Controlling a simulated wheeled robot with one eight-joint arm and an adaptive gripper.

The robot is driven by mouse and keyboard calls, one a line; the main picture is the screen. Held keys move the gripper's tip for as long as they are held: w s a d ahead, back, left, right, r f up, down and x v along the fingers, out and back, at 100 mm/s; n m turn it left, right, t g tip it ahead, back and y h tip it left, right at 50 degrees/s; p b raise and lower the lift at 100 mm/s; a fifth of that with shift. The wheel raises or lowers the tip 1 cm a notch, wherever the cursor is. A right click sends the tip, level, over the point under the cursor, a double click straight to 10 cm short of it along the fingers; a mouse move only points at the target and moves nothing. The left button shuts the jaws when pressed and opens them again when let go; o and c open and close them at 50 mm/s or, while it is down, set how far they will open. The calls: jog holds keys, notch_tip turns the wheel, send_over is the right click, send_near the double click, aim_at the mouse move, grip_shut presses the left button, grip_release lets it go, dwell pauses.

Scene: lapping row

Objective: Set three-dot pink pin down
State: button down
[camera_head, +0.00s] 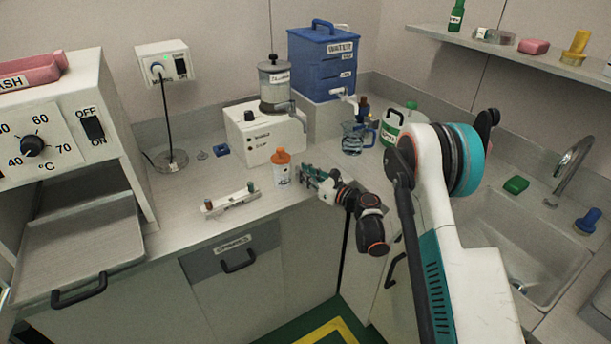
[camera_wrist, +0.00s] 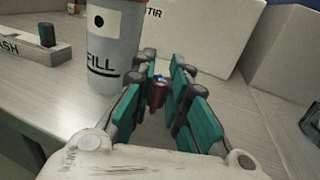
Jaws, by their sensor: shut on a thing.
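My gripper (camera_head: 308,177) is over the counter in the head view, just right of the orange-capped bottle. In the wrist view its teal fingers (camera_wrist: 170,85) are closed around a small dark red or pink pin (camera_wrist: 158,92) with a bluish-grey top. The pin stands roughly upright between the fingertips. I cannot make out any dots on it, nor tell whether its lower end touches the counter. The fingers hide it in the head view.
The orange-capped bottle (camera_head: 282,168) stands close left of the fingers. A white labelled block (camera_head: 232,202) with a brown and a green pin lies farther left. The stirrer box (camera_head: 262,135) stands behind. The counter's front edge is near.

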jog(key=c, duration=1.6)
grip_release()
jog(key=shift+f, duration=0.1)
jog(key=shift+o, duration=0.2)
